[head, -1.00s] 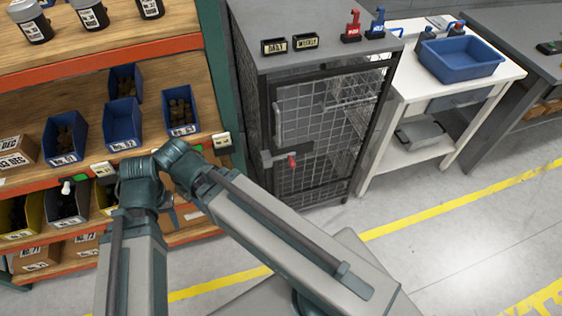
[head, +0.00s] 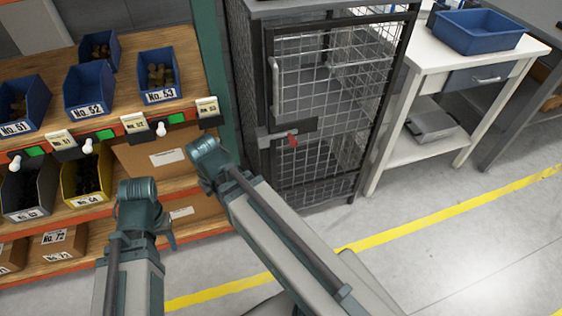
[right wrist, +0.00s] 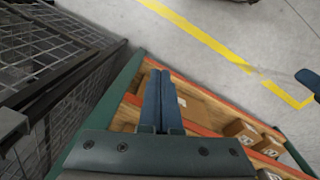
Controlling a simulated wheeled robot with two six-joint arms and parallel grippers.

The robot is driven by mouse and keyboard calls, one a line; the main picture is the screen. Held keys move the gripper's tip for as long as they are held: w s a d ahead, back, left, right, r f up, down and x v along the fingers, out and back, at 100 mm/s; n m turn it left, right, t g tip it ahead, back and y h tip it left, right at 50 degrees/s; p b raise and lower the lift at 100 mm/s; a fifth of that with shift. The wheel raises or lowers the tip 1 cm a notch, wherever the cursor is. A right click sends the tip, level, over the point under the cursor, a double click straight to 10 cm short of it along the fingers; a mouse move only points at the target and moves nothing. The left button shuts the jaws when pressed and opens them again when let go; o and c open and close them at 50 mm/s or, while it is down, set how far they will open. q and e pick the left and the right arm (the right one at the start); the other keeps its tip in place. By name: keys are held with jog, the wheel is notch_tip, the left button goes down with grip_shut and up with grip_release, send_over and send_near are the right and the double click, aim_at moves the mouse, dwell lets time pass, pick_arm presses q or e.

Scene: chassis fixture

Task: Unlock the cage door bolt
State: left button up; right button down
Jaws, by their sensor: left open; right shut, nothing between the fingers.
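The cage (head: 322,183) has a mesh door in a dark frame. Its bolt (head: 266,140), with a red handle (head: 292,140), sits across the door's left edge, below a vertical pull handle (head: 275,85). My left gripper (head: 167,234) is open and empty, in front of the shelf and well left of the bolt.
A shelf with blue bins (head: 90,88) and a yellow bin (head: 86,178) stands left of the cage. A white table (head: 405,85) with a blue tray (head: 478,32) stands right of it. The floor in front is clear, with a yellow line (head: 430,228).

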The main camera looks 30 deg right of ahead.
aim_at(290, 144)
jog(key=w+d+f+n+h+b, duration=0.3)
jog(key=d+f+n+h+b, duration=0.15)
jog(key=d+f+b, duration=0.4)
pick_arm(q)
notch_tip(290, 144, down, 11)
jog(key=shift+r, duration=0.15)
pick_arm(e)
notch_tip(290, 144, up, 16)
jog(key=w+n+g+h, duration=0.1)
jog(key=w+n+h, duration=0.1)
jog(key=n+h, duration=0.8)
jog(key=shift+w+d+f+n, duration=0.2)
jog(key=shift+w+d+n, duration=0.2)
jog(key=shift+n, duration=0.05)
jog(key=shift+d+h, duration=0.1)
jog(key=shift+h, duration=0.15)
pick_arm(q)
notch_tip(290, 144, down, 3)
jog(key=b, duration=0.3)
jog(key=shift+r, duration=0.15)
pick_arm(e)
jog(key=d+f, duration=0.2)
jog(key=d, duration=1.1)
jog(key=shift+s+d+f, duration=0.25)
jog(key=shift+s+f, duration=0.15)
jog(key=shift+s, duration=0.05)
